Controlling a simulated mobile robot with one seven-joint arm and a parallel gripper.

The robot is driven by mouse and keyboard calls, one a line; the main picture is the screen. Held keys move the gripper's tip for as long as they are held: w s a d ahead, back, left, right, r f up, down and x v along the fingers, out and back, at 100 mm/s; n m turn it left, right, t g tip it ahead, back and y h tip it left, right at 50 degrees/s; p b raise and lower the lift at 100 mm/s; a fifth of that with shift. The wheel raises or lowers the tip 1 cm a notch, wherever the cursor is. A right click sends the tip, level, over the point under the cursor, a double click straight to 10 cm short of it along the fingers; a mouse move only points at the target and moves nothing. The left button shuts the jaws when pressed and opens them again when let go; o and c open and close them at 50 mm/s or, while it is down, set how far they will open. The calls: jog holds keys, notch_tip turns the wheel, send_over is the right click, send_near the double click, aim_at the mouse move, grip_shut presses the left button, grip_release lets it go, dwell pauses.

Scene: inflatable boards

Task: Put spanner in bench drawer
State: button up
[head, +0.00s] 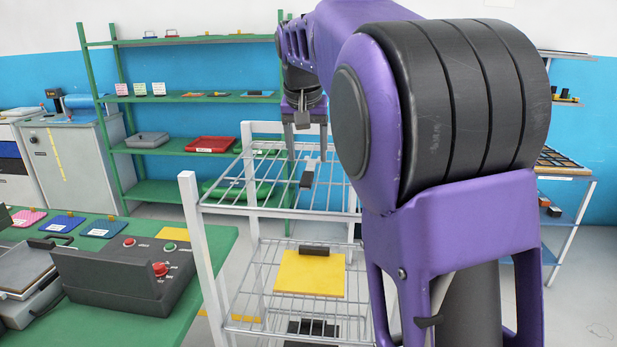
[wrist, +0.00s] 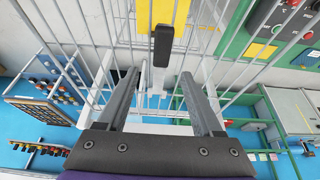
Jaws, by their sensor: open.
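A small tool with a dark handle (head: 306,181) and a pale end, apparently the spanner, lies on the top wire shelf of a white rack. In the wrist view its dark handle (wrist: 162,45) points away from me, and its pale end is between the fingertips in the picture. My gripper (head: 306,150) points down at the rack's far end, fingers apart and empty. In the wrist view my gripper (wrist: 160,76) is open, with a finger on each side of the tool's line; contact is not visible. A drawer unit (head: 10,165) stands at the far left; I cannot tell whether it is the bench drawer.
The white wire rack (head: 189,215) has upright corner posts and a lower shelf holding a yellow board (head: 310,274). A green table (head: 190,309) with a control box (head: 125,285) is at left. Green shelving (head: 107,130) stands behind. My arm hides much of the right side.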

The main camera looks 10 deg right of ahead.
aim_at(308, 173)
jog(key=shift+x, duration=2.45)
jog(key=shift+s+a+f, duration=0.1)
jog(key=shift+f, duration=0.1)
grip_shut()
